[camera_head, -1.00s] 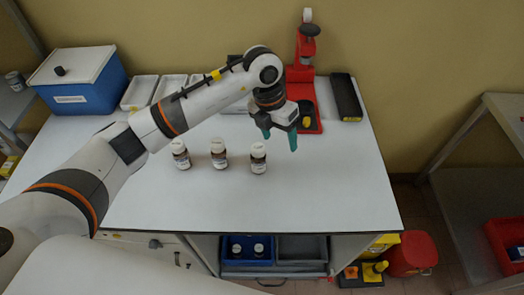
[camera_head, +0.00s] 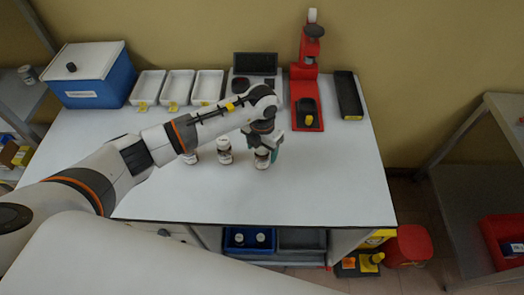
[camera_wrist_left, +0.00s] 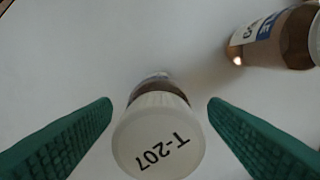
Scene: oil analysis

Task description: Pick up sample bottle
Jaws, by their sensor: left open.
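Three brown sample bottles with white caps stand in a row on the white table. The right bottle (camera_head: 262,158) is at my left gripper (camera_head: 265,150). In the left wrist view its cap (camera_wrist_left: 158,138) reads T-207 and lies between the two green fingers, with a gap on each side. The left gripper (camera_wrist_left: 160,125) is open around it. The middle bottle (camera_head: 224,151) stands apart to the left; one neighbouring bottle (camera_wrist_left: 280,38) shows at the upper right of the wrist view. The left bottle (camera_head: 190,158) is partly hidden by my arm. My right gripper is not in view.
A blue box (camera_head: 95,85) with a white lid, white trays (camera_head: 178,88), a dark device (camera_head: 255,66), a red stand (camera_head: 307,75) and a black tray (camera_head: 348,95) line the back. The table's front right (camera_head: 330,190) is clear. A blue bin (camera_head: 250,248) holding bottles sits below.

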